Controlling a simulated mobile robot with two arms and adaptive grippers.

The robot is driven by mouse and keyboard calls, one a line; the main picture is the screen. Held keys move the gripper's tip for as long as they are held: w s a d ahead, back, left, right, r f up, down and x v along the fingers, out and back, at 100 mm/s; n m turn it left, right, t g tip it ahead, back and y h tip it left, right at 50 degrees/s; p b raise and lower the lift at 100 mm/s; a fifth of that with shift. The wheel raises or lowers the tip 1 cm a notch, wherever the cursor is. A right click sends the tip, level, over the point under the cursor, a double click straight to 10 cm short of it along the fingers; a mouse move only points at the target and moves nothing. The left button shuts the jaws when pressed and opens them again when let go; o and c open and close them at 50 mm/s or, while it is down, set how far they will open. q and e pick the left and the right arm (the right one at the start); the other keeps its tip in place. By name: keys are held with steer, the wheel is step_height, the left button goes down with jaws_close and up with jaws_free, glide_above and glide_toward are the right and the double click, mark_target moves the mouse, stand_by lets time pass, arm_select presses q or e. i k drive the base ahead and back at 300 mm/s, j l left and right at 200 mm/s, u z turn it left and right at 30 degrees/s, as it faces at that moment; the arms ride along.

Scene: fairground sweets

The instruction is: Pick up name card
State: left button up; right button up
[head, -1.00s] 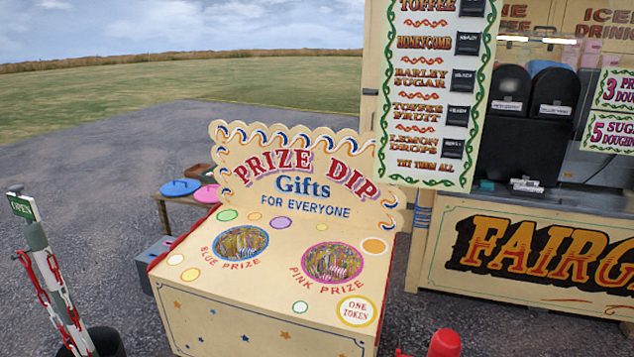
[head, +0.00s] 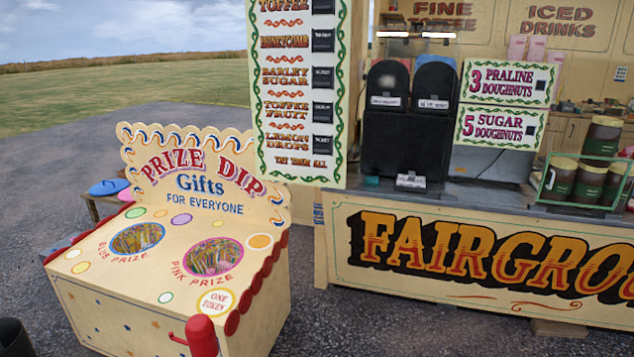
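I cannot pick out a name card for certain. A small white card or card stack (head: 410,181) lies on the stall counter in front of the black dispensers. White labels sit on the left dispenser (head: 386,101) and the right dispenser (head: 432,104); their print is too small to read. Neither of my grippers is in view.
The cream prize dip box (head: 90,303) stands at the left, with a red rounded post (head: 201,336) in front. The Fairground stall counter (head: 480,262) spans the right. A rack of brown jars (head: 588,181) stands on it. Grey ground before the counter is open.

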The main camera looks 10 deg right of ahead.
mark_target(386, 100)
steer(key=i+l+z, duration=0.1)
steer(key=i+l, duration=0.2)
steer(key=l, duration=0.2)
steer(key=i+l, duration=0.3)
steer(key=l, duration=0.15)
steer(key=i+l+z, duration=0.15)
steer(key=i+l, duration=0.15)
steer(key=l, duration=0.2)
